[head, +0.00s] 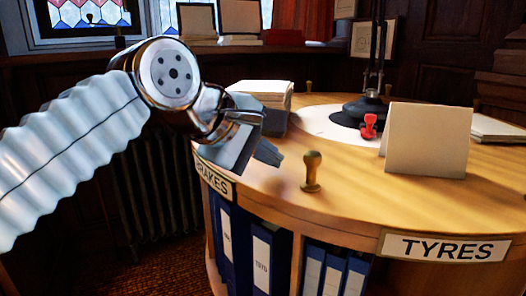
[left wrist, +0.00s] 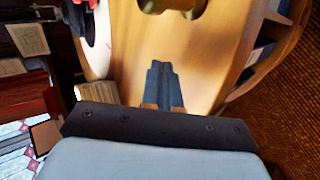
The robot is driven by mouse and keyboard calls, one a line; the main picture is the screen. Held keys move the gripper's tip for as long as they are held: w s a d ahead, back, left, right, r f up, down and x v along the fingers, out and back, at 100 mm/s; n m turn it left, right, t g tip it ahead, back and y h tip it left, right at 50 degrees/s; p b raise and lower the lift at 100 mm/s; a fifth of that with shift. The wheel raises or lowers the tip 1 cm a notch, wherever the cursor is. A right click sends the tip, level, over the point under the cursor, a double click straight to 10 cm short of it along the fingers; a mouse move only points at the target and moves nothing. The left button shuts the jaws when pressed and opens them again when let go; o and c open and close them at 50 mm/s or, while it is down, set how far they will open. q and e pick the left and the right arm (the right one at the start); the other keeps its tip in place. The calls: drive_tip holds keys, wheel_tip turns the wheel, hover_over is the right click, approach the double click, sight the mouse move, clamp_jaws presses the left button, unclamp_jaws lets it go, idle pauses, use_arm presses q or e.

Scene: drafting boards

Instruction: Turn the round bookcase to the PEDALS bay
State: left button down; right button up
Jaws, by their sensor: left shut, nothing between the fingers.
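The round bookcase (head: 360,205) has a pale wooden top and bays of blue binders below. Its TYRES label (head: 445,248) faces front right, and its BRAKES label (head: 214,179) is at the left, partly covered by my gripper. No PEDALS label shows. An upright wooden knob (head: 312,172) stands near the front rim; other knobs (head: 309,86) stand farther round. My left gripper (head: 268,153) is shut and empty, just left of the front knob and apart from it. In the left wrist view its closed fingers (left wrist: 165,85) lie over the wooden top (left wrist: 205,60). My right gripper is out of view.
A blank folded card (head: 427,140), a red stamp (head: 369,126) and a dark lamp base (head: 366,109) stand on the top. A stack of paper (head: 262,90) lies behind my gripper. A radiator (head: 160,190) is at the left.

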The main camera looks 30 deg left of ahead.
sight(305, 187)
use_arm(q)
drive_tip(key=shift+n+y, duration=0.4)
drive_tip(key=d, duration=0.2)
drive_tip(key=s+d+p, duration=0.1)
drive_tip(key=d, duration=0.1)
drive_tip(key=shift+d, duration=0.8)
drive_tip(key=shift+d+p, duration=0.1)
drive_tip(key=shift+p, duration=0.2)
drive_tip(key=shift+s+d+r, duration=0.1)
drive_tip(key=shift+d, duration=0.2)
drive_tip(key=shift+n+y, duration=0.3)
drive_tip(key=d+p, duration=0.1)
drive_tip(key=d, duration=0.3)
drive_tip(key=shift+s, duration=0.1)
drive_tip(key=shift+d, duration=0.5)
drive_tip(key=shift+d, duration=0.1)
